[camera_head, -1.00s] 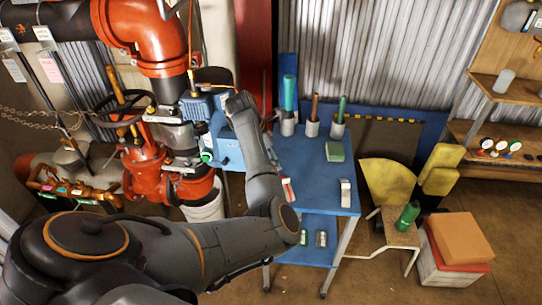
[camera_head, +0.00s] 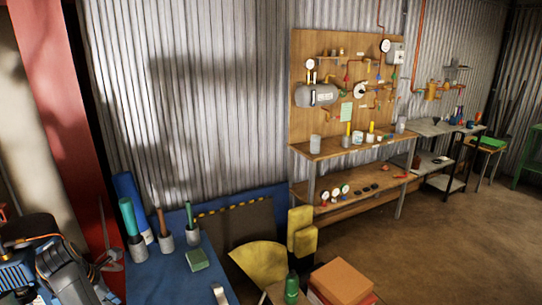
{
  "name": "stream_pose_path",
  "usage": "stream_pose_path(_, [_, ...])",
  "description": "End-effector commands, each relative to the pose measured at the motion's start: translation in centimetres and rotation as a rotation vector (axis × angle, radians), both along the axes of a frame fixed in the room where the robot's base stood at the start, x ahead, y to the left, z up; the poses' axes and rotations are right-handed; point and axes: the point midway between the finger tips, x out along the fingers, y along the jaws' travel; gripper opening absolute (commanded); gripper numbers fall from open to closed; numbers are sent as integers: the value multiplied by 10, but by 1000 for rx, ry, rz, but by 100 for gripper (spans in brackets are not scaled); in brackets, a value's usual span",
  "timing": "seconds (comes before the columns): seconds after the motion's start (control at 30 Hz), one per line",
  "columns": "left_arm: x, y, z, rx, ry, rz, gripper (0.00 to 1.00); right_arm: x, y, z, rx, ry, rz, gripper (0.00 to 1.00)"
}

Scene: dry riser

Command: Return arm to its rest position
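A dark part of my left arm (camera_head: 75,280) shows in the lower left corner of the head view, beside a blue machine housing (camera_head: 18,276). It is left of the blue table. I cannot make out the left gripper's fingers or whether they hold anything. My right arm and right gripper are out of view.
The blue table (camera_head: 168,272) bears several cups with coloured handles and a green block (camera_head: 198,259). A wooden bench (camera_head: 335,150) with gauges stands further back. The floor (camera_head: 455,240) at right is clear.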

Motion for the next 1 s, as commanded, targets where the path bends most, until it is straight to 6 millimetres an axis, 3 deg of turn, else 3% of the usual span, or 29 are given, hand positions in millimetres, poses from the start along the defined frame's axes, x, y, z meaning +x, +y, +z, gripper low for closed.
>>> stream_pose_path(0.03, [-18, 8, -12, 93, 17, -79, 29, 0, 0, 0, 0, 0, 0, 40])
stream_pose_path(0.13, [-48, 16, -25, 292, 43, -312, 29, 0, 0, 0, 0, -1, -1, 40])
stream_pose_path(0.27, [-81, 4, -38, 518, 82, -688, 29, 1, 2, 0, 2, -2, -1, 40])
stream_pose_path(0.37, [-107, -21, -49, 647, 107, -1011, 29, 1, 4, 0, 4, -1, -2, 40])
stream_pose_path(0.5, [-146, -72, -64, 759, 105, -1462, 29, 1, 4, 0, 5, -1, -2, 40])
stream_pose_path(0.6, [-171, -105, -70, 791, 79, -1704, 29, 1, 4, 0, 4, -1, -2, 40])
stream_pose_path(1.0, [-252, -201, -75, 798, -98, -2287, 29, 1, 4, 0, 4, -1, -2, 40])
